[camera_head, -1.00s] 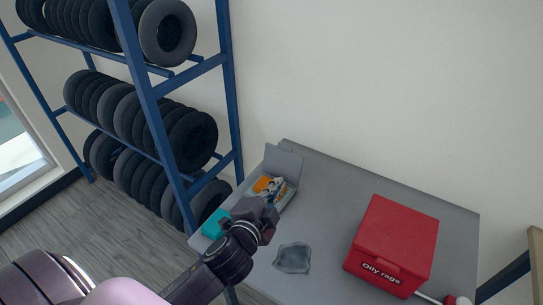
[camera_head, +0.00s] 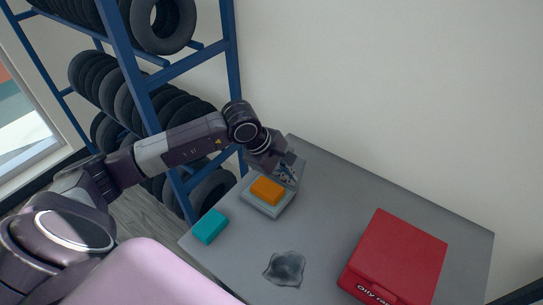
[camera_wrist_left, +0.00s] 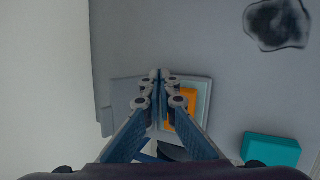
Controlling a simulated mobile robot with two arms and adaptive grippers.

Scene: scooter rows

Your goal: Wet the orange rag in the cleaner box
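The orange rag (camera_head: 268,190) is a folded block resting in the shallow, pale grey cleaner box (camera_head: 262,210) at the table's left end. In the left wrist view the rag (camera_wrist_left: 187,98) is partly covered by my fingers, with the box's pale rim (camera_wrist_left: 208,92) around it. The box's grey lid (camera_wrist_left: 124,92) stands open on the wall side. My left gripper (camera_head: 287,172) is beside the rag, over the lid side. In the left wrist view its blue fingers (camera_wrist_left: 160,77) meet at the tips with nothing seen between them. My right gripper is out of view.
A teal block (camera_head: 210,227) lies at the table's left edge, near the box. A dark wet-looking patch (camera_head: 285,269) is on the grey table. A red oily-rags bin (camera_head: 394,260) stands at the right. A blue tire rack (camera_head: 228,70) is behind the left end.

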